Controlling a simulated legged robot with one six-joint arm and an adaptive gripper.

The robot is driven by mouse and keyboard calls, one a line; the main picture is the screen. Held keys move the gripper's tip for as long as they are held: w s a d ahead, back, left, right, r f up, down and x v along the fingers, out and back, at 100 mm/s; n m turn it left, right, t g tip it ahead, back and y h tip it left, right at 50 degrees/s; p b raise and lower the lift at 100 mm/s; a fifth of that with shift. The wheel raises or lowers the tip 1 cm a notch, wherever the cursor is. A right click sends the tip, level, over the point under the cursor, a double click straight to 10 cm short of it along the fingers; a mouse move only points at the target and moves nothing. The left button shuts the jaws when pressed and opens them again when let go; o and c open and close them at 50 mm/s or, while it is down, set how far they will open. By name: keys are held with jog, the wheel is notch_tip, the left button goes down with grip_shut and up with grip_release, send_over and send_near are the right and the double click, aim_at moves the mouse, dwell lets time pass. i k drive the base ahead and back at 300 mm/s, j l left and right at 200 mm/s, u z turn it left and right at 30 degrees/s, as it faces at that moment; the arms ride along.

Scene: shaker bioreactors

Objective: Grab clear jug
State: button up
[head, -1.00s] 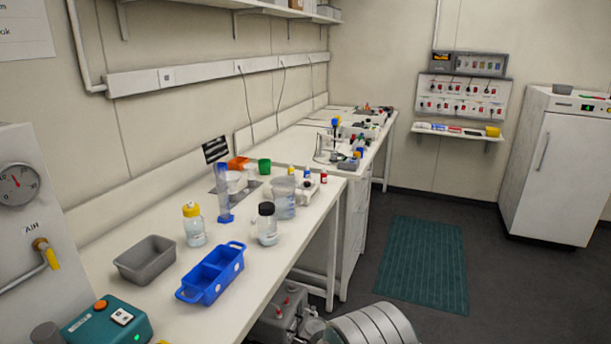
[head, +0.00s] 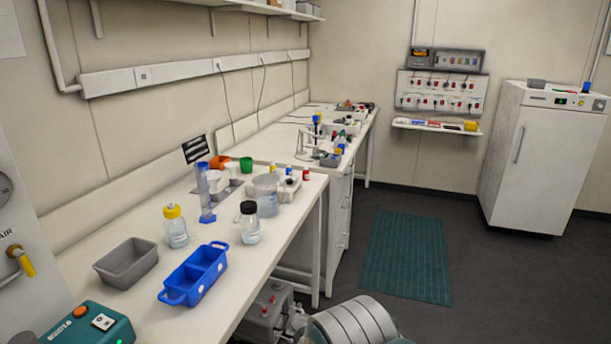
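A clear jug (head: 266,196) with a bluish tint stands upright on the white bench (head: 140,315), near its right edge. A black-capped bottle (head: 250,224) stands just in front of it and to its left, close by. My gripper does not show in the head view, so I cannot see whether it is open or shut.
A yellow-capped bottle (head: 176,228), a blue cylinder (head: 205,194), a blue divided caddy (head: 194,274) and a grey tub (head: 126,264) share the bench. A teal box (head: 92,325) sits at the front. Open floor with a green mat (head: 408,256) lies right of the bench.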

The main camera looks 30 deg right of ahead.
aim_at(265, 192)
jog(key=i+l+u, duration=0.15)
jog(key=l, duration=0.45)
jog(key=l+u, duration=0.15)
jog(key=l, duration=0.4)
jog(key=i+l+u, duration=0.25)
jog(key=l, duration=0.4)
jog(key=i+l+u, duration=0.15)
jog(key=l, duration=0.25)
jog(key=i+l+u, duration=0.25)
jog(key=l, duration=0.5)
jog(key=i+l+u, duration=0.2)
jog(key=i+l, duration=0.3)
